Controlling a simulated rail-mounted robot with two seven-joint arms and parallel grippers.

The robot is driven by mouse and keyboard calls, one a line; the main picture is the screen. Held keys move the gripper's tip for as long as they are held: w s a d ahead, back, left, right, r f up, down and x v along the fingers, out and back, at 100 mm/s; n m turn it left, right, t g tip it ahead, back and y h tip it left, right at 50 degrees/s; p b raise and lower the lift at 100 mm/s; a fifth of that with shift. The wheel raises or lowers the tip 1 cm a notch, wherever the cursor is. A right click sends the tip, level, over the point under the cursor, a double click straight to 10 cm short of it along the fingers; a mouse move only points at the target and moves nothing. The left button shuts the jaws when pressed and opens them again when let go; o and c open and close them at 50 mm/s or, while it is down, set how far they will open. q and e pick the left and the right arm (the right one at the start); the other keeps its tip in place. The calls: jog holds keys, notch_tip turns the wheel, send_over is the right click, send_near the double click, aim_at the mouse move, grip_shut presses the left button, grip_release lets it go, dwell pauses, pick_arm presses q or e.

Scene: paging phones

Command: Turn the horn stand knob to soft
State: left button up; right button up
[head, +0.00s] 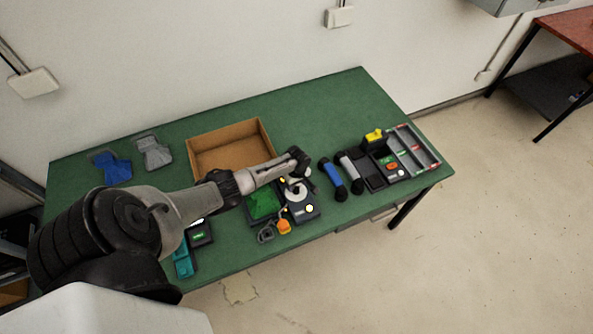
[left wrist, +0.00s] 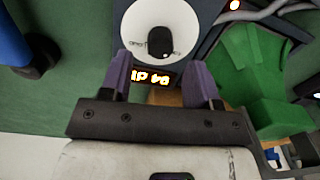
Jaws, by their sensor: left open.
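The horn stand (head: 303,214) is a dark box near the front of the green table, with a lit yellow-white lamp. Its round white dial (left wrist: 143,20) shows in the left wrist view with a black knob (left wrist: 160,40) at its lower middle. In the head view my left gripper (head: 299,173) is over the stand. My right gripper is not in view.
A green block (head: 264,203) stands left of the stand, an orange piece (head: 284,227) in front. A blue handset (head: 333,180) and a grey handset (head: 349,172) lie to the right, by a phone base (head: 388,166). A cardboard box (head: 197,146) is behind.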

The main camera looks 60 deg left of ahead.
aim_at(297, 188)
pick_arm(q)
notch_tip(297, 188, up, 10)
jog(key=p, duration=0.1)
jog(key=shift+w+p, duration=0.15)
jog(key=shift+p, duration=0.15)
dwell(0.6)
